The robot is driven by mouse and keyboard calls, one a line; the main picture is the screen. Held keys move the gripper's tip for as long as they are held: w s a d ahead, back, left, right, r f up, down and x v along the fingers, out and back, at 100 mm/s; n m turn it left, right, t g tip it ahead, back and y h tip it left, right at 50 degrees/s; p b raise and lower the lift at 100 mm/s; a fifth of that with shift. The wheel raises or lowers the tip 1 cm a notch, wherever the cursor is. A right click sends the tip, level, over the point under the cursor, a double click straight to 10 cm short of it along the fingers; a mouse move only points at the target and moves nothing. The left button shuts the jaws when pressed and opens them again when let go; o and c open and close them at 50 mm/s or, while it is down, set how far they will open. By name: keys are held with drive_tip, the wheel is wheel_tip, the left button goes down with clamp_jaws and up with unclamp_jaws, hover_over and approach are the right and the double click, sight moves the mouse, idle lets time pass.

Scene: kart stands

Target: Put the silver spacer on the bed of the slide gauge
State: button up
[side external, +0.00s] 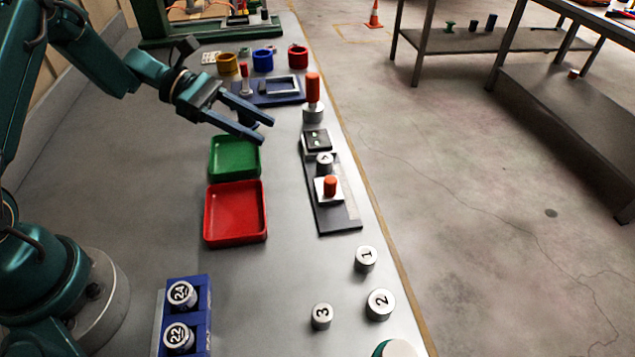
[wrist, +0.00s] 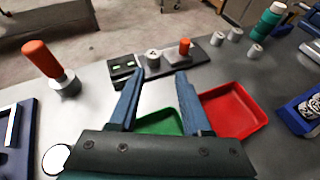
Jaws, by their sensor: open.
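The slide gauge (side external: 337,214) lies along the right side of the bench, a dark bed with a block with green marks (side external: 316,142) at its far end and a white slide with an orange knob (side external: 330,187). A short silver cylinder, seemingly the silver spacer (side external: 324,161), stands upright on the bed between block and slide. It also shows in the wrist view (wrist: 152,58), beyond my fingertips. My gripper (side external: 266,131) is open and empty, left of the gauge and above the bench near the green tray. Both fingers show in the wrist view (wrist: 158,82).
A green tray (side external: 212,172) and red tray (side external: 208,232) lie left of the gauge. Silver cylinders numbered 1 (side external: 365,259), 2 (side external: 380,304) and 3 (side external: 321,316) stand nearer. A red-handled silver piece (side external: 312,100) stands beyond the gauge. A blue rack (side external: 206,310) holds numbered cylinders.

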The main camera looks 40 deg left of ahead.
drive_tip(key=s+d+r+m+g+y, duration=0.4)
drive_tip(key=s+d+r+m+y, duration=0.15)
drive_tip(key=s+m, duration=0.45)
drive_tip(key=s+a+r+m+t+y, duration=0.1)
drive_tip(key=s+a+m+t+y, duration=0.1)
drive_tip(key=s+m, duration=0.3)
drive_tip(key=s+a+r+m+t+y, duration=0.1)
drive_tip(key=s+r+m+t+y, duration=0.1)
drive_tip(key=s+m+t+y, duration=0.1)
drive_tip(key=s+m+y, duration=0.1)
drive_tip(key=s+m, duration=0.1)
drive_tip(key=m, duration=0.1)
drive_tip(key=shift+a+r+m+y, duration=0.15)
drive_tip(key=shift+a+m+y, duration=0.15)
drive_tip(key=shift+a+y, duration=0.1)
